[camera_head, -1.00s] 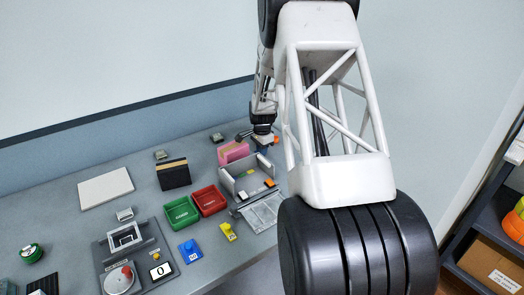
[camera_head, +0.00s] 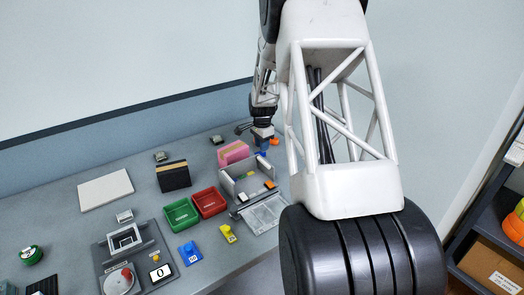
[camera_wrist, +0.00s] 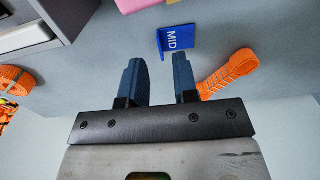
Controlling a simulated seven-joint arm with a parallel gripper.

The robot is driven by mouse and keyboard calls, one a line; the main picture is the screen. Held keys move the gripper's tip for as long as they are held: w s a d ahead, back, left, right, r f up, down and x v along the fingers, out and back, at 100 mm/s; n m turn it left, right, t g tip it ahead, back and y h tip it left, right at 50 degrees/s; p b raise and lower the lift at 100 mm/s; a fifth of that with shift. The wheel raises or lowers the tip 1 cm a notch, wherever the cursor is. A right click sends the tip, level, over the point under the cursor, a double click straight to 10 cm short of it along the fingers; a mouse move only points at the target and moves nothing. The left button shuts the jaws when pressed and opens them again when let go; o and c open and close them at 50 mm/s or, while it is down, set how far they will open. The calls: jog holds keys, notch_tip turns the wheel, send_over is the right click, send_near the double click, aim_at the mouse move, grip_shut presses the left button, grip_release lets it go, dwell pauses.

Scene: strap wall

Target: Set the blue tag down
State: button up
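The blue tag (camera_wrist: 178,40), marked MID, rests on the grey table just beyond my fingertips in the wrist view. It is bent, with a short side flap at its left. In the head view it is a small blue patch (camera_head: 261,154) below my gripper (camera_head: 263,138), beside the pink block. In the wrist view my gripper (camera_wrist: 157,62) has its two blue fingers apart with nothing between them. The tag lies ahead of the right finger, with a visible gap.
An orange strap roll (camera_wrist: 230,72) lies right of the fingers. The pink block (camera_head: 233,152) and grey open-topped holder (camera_head: 240,190) stand close to the tag. Green (camera_head: 182,213) and red (camera_head: 209,202) trays are farther left. A blue piece (camera_head: 190,252) lies in front.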

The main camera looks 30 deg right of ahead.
notch_tip(320, 180, up, 8)
jog(key=shift+r, duration=0.15)
dwell(0.3)
dwell(0.3)
jog(key=s+a+r+n, duration=0.3)
jog(key=s+a+r, duration=0.25)
jog(key=a, duration=0.25)
jog(key=s+a+r+n+t, duration=0.1)
jog(key=s+a+r+n, duration=0.25)
jog(key=s+a, duration=0.3)
jog(key=s+a+r+n, duration=0.2)
jog(key=s+a+r, duration=0.3)
jog(key=a, duration=0.3)
jog(key=s+a+n, duration=0.4)
jog(key=s+a, duration=0.3)
jog(key=s, duration=0.5)
jog(key=s+a+n+t, duration=0.1)
jog(key=s+a+n, duration=0.4)
jog(key=s, duration=0.8)
jog(key=shift+s+a+f+t, duration=0.15)
jog(key=shift+s+a+t, duration=0.15)
jog(key=shift+a, duration=0.6)
